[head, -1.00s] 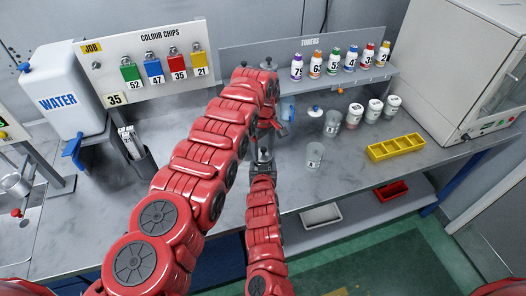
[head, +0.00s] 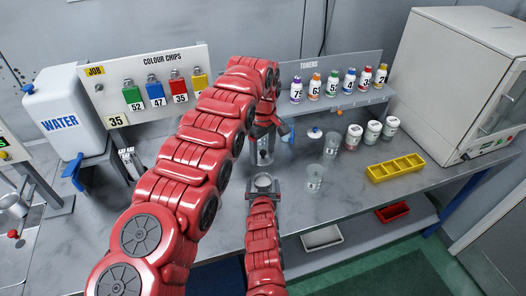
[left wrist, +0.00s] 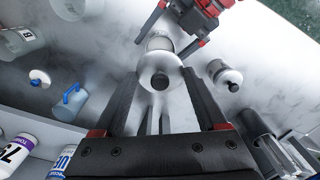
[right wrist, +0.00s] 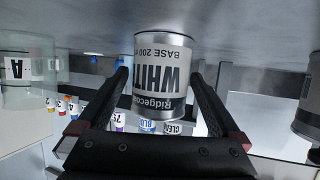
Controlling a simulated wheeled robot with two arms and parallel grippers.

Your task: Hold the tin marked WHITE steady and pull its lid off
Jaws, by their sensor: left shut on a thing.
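The tin marked WHITE (right wrist: 163,75) shows upside down in the right wrist view, between the fingers of my right gripper (right wrist: 160,75). My left gripper (head: 264,148) is shut on the lid.
Another knobbed tin (left wrist: 225,76) stands nearby. Clear beakers (head: 312,177) and several white tins (head: 372,132) stand to the right, with a yellow tray (head: 395,167). Toner bottles (head: 332,84) line a shelf behind. Bare counter lies in front of the beakers.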

